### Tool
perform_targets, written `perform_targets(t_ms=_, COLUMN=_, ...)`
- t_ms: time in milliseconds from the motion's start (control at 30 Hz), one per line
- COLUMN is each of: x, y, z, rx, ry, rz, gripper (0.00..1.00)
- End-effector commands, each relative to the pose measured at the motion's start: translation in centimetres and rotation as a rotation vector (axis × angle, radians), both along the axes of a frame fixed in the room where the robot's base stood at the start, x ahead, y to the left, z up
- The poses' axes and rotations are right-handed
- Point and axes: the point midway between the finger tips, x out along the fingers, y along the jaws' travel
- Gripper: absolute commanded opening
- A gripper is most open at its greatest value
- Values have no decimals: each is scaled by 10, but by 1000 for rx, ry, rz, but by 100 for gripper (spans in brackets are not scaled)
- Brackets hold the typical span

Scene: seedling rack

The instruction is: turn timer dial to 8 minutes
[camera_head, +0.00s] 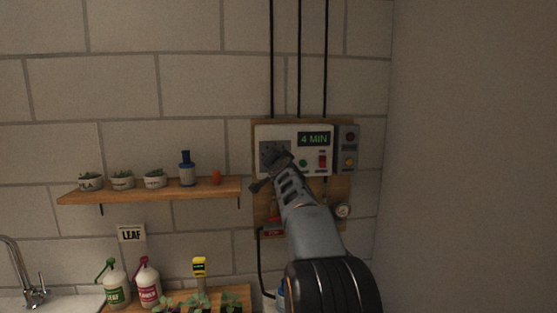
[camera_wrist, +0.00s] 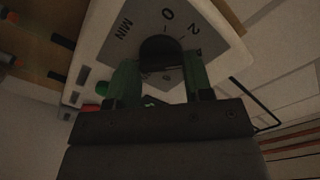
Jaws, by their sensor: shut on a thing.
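The timer panel (camera_head: 290,134) is a white box on the wall with a green display (camera_head: 313,139) reading "4 MIN". Its grey dial plate (camera_head: 265,147) is at the left of the box, and my gripper partly covers it. In the wrist view the black dial knob (camera_wrist: 160,52) sits on the plate, with "MIN", "0", "2" and part of another number around it. My gripper (camera_wrist: 160,76) is shut on the knob, a green-looking finger on each side. In the head view my gripper (camera_head: 269,172) reaches up to the dial. The knob's pointer is not clear.
A red switch (camera_head: 322,160) and a green button (camera_head: 303,163) are on the panel, right of the dial. A grey box (camera_head: 348,148) adjoins it. A wooden shelf (camera_head: 150,190) with small pots is at left. Black cables run above.

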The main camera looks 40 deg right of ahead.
Motion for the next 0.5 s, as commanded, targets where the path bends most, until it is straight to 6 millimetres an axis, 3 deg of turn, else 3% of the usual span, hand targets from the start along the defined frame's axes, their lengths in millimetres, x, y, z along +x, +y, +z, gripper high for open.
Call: perform_targets(t_ms=500, x=-2, y=-2, z=6, rx=441, ry=-221, rz=-1, gripper=23)
